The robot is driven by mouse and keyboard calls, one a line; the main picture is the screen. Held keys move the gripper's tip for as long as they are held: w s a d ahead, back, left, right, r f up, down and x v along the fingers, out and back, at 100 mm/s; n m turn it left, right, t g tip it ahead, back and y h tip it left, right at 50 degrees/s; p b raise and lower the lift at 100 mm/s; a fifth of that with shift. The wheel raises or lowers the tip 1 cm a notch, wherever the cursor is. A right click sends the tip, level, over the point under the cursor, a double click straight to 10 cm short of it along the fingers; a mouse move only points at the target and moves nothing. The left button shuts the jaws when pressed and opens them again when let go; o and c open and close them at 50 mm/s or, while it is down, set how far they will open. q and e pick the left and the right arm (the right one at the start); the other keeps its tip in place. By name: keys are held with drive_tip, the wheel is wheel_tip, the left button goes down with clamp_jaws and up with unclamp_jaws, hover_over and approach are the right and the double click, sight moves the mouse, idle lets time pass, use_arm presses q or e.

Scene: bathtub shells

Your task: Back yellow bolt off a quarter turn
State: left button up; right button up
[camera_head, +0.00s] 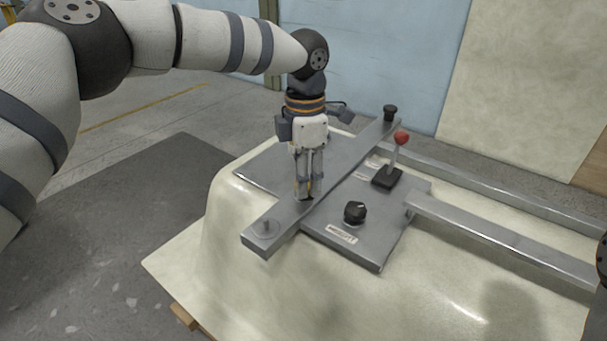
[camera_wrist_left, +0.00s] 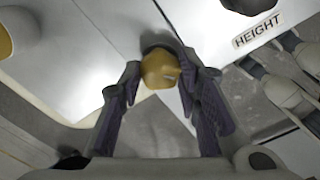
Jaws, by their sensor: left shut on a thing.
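The yellow bolt (camera_wrist_left: 160,70) shows in the left wrist view, its rounded yellow head standing on a dark round base. My left gripper (camera_head: 304,197) points straight down onto the grey bar (camera_head: 345,168) in the head view. In the left wrist view its two fingers stand on either side of the bolt head, shut on it. In the head view the fingers hide most of the bolt. My right gripper is not in view.
A black knob (camera_head: 355,211) and a label reading HEIGHT (camera_wrist_left: 257,30) sit on the plate close to the right. A red-topped lever (camera_head: 401,138) stands behind. A black knob (camera_head: 390,112) tops the bar's far end. Metal rails (camera_head: 500,230) run right over the cream shell (camera_head: 300,300).

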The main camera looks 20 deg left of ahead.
use_arm(q)
drive_tip(key=n, duration=0.4)
drive_tip(key=shift+r+n+p, duration=0.1)
drive_tip(key=shift+n+p, duration=0.2)
drive_tip(key=shift+p, duration=0.05)
drive_tip(key=shift+n+p, duration=0.35)
drive_tip(key=shift+n, duration=2.25)
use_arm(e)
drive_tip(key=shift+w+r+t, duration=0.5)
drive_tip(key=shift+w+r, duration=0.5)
use_arm(q)
drive_tip(key=o, duration=1.1)
drive_tip(key=shift+o, duration=0.2)
wheel_tip(320, 180, up, 12)
